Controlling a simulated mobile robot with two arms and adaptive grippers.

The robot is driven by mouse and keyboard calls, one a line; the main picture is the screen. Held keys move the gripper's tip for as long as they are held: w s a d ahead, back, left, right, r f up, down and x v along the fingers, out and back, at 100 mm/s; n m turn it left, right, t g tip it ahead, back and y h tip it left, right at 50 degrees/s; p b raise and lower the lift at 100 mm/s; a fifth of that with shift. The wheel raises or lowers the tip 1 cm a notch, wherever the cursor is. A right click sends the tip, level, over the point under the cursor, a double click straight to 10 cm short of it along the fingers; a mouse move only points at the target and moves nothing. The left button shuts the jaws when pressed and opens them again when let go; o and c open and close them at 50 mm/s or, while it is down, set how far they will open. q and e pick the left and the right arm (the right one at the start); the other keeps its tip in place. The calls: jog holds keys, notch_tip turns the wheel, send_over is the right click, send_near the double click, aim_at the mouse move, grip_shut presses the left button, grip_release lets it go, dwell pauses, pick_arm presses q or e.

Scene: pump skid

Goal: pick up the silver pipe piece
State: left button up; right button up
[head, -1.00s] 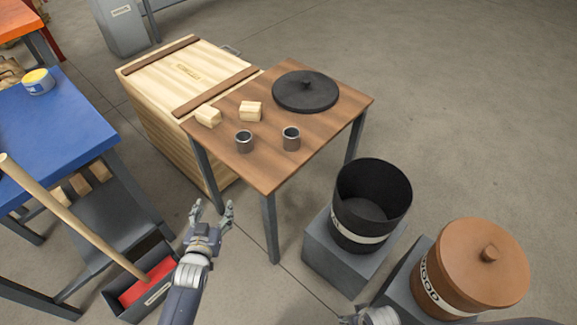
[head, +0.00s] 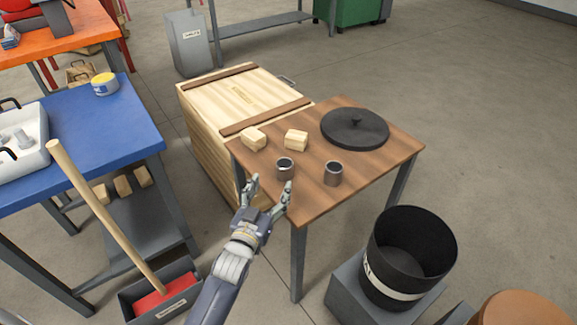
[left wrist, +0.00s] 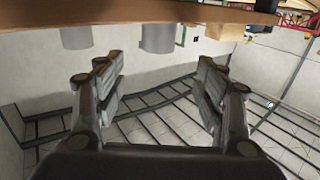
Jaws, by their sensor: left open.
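Two silver pipe pieces, short grey cylinders, stand upright on the brown wooden table (head: 375,172). The left one (head: 285,170) is close to the front left edge, and the right one (head: 333,174) stands a little to its right. Both also show in the left wrist view, the picture seeming upside down, as grey cylinders (left wrist: 75,38) and (left wrist: 158,38) at the table edge (left wrist: 130,15). My left gripper (head: 269,185) is open and empty at the table's front left edge, just short of the left pipe piece. My right gripper is out of view.
Two wooden blocks (head: 253,139) (head: 296,140) and a black lid (head: 355,128) lie further back on the table. A wooden crate (head: 240,95) stands behind. A black bucket (head: 410,255) is at the right. A blue bench (head: 110,130) is at the left.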

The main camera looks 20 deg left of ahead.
aim_at(282, 171)
pick_arm(q)
jog(key=w+b, duration=0.1)
jog(key=w, duration=0.4)
jog(key=shift+w+d+f, duration=0.1)
jog(key=shift+w+d, duration=0.05)
jog(key=shift+w, duration=0.2)
jog(key=shift+w+d+f+b, duration=0.15)
jog(key=shift+w+b, duration=0.1)
jog(key=shift+w, duration=0.6)
jog(key=shift+w+f+b, duration=0.2)
jog(key=shift+w+b, duration=0.1)
jog(key=shift+w, duration=0.6)
jog(key=shift+w+d+f+b, duration=0.15)
jog(key=shift+w+b, duration=0.1)
jog(key=shift+w, duration=0.6)
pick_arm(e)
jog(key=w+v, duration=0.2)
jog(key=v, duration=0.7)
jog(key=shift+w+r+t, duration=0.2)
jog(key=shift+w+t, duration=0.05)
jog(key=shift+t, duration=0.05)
pick_arm(q)
jog(key=shift+a, duration=0.1)
jog(key=c, duration=1.2)
